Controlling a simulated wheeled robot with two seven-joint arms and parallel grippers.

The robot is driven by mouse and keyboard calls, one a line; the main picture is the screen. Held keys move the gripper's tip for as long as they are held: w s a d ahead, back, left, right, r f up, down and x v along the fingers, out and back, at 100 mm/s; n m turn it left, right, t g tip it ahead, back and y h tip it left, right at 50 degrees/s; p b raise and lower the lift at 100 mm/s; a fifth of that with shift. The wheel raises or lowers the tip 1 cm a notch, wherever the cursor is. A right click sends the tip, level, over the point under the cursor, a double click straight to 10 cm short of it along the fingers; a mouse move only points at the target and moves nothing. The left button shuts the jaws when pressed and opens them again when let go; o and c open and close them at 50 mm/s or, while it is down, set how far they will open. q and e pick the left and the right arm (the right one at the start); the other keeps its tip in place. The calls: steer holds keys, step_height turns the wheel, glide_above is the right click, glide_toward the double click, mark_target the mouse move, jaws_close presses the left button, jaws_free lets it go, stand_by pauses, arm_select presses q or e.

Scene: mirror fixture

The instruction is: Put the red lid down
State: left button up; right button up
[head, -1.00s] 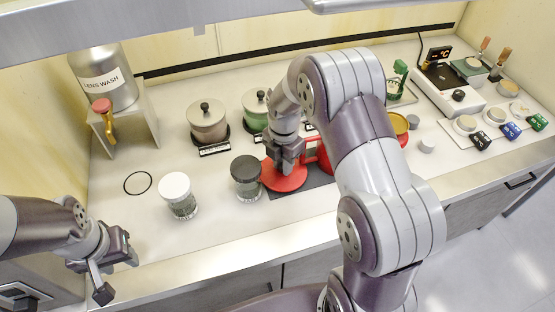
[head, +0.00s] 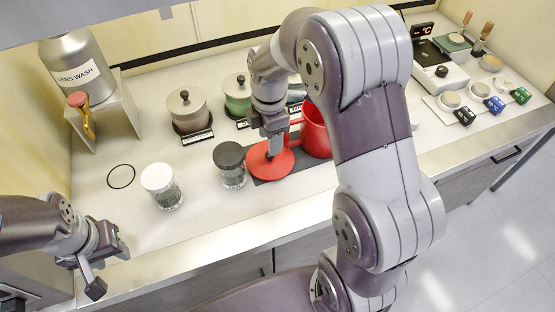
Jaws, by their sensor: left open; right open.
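The red lid (head: 283,166) lies flat on the dark mat (head: 318,180) on the counter, with a dark knob at its middle. A red pot (head: 316,133) stands just right of and behind the lid, partly hidden by my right arm. My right gripper (head: 272,146) is open and points down just above the lid, at its knob. Whether the fingers still touch the knob is hard to tell. My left gripper (head: 97,272) is open and empty near the front left edge of the counter.
A black-lidded jar (head: 231,165) stands close left of the red lid. A white-lidded jar (head: 162,187) and a black ring (head: 121,176) are further left. Grey (head: 189,112) and green (head: 238,96) canisters stand behind. The front left counter is clear.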

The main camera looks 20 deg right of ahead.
steer(key=s+a+f+m+t, duration=0.1)
steer(key=s+a+m, duration=0.1)
steer(key=s+m, duration=1)
steer(key=m, duration=0.5)
steer(key=shift+s+a+m, duration=0.2)
steer(key=shift+s+m, duration=0.1)
steer(key=shift+s, duration=0.05)
